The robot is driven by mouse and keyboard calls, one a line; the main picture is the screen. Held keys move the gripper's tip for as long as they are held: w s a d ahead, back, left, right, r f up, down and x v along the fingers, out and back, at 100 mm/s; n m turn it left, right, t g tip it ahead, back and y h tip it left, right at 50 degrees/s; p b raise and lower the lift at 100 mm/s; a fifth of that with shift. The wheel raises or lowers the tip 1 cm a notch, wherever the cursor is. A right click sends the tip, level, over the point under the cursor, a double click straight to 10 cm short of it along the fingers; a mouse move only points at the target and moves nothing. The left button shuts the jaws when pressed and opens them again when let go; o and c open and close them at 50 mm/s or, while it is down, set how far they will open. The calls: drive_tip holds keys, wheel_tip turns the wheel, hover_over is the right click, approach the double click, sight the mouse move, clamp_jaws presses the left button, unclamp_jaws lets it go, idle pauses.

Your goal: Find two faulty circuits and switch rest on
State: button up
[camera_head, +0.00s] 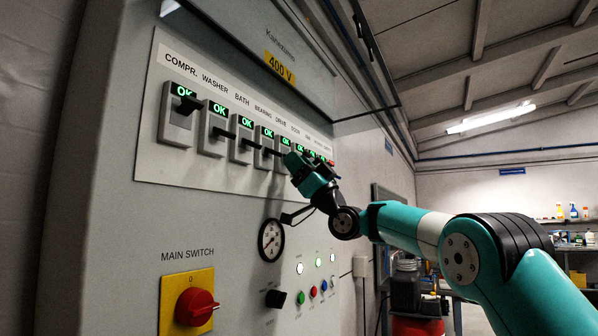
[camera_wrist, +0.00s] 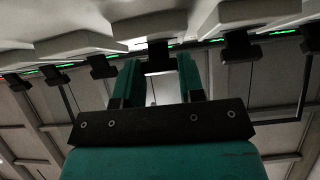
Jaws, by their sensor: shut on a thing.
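In the head view a row of breaker switches runs along a white panel (camera_head: 215,174). The near ones, COMPR. (camera_head: 175,125), WASHER (camera_head: 212,142), BATH (camera_head: 240,150) and BEARING (camera_head: 262,158), show green OK displays with dark levers sticking out. At the far right end one display (camera_head: 330,162) looks red. My gripper (camera_head: 298,162) is at the row, right of BEARING, and hides the switches behind it. In the wrist view my gripper (camera_wrist: 158,75) has its two teal fingers either side of a dark lever (camera_wrist: 158,49) and is shut on it. Which circuit it belongs to I cannot tell.
Below stand a red main switch (camera_head: 195,306) on a yellow plate, a round gauge (camera_head: 271,240) and several coloured buttons and lamps. In the wrist view, neighbouring levers (camera_wrist: 236,45) stand close on both sides. A raised clear cover (camera_head: 335,60) hangs above the row.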

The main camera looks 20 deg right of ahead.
idle(0.4)
drive_tip(key=o, duration=0.9)
drive_tip(key=shift+o, duration=0.2)
drive_tip(key=b+v, duration=1.1)
drive_tip(key=v, duration=0.6)
drive_tip(key=shift+f, duration=0.25)
